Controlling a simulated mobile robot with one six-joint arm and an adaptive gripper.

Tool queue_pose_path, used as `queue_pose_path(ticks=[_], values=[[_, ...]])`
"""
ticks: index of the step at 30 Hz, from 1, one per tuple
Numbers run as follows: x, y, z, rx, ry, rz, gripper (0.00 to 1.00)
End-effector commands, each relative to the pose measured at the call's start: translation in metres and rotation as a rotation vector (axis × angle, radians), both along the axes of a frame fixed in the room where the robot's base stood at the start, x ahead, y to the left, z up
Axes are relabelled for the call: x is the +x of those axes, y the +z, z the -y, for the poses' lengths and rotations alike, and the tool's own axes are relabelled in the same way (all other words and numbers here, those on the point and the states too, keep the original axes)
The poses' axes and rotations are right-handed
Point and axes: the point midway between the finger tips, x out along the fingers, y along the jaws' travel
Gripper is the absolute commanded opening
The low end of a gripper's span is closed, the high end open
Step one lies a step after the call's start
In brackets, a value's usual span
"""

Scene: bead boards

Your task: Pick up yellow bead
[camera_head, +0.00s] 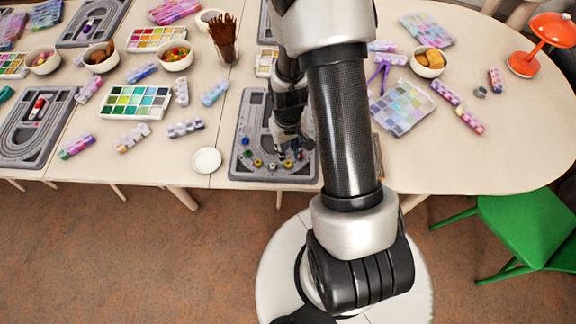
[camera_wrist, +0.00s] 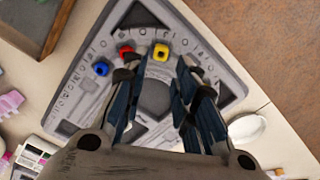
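A yellow bead (camera_wrist: 161,52) sits on the grey bead board (camera_wrist: 203,48), just beyond the gap between my fingertips in the wrist view. No bead is between the fingers' pads. In the head view my gripper (camera_head: 290,147) is low over the board (camera_head: 240,177); yellow beads (camera_head: 258,163) (camera_head: 287,165) show near the board's front edge. I cannot tell how far the fingertips are above the board.
A red bead (camera_wrist: 125,51) and a blue bead (camera_wrist: 101,69) lie left of the yellow bead. A wooden-edged tray (camera_wrist: 35,25) stands at upper left. A small white dish (camera_head: 206,160) sits left of the board. The table's front edge is close to the board.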

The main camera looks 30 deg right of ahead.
Motion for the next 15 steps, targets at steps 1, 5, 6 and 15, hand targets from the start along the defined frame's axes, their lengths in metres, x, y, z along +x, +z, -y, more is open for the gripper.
queue_pose_path(ticks=[1,5,6,15], values=[[0.000,-0.006,0.000,0.000,0.000,-0.001,0.27],[0.000,-0.011,0.000,0.000,0.000,0.000,0.27],[0.000,-0.013,0.000,0.000,0.000,0.000,0.27],[-0.004,-0.054,-0.001,0.000,0.000,-0.002,0.27]])
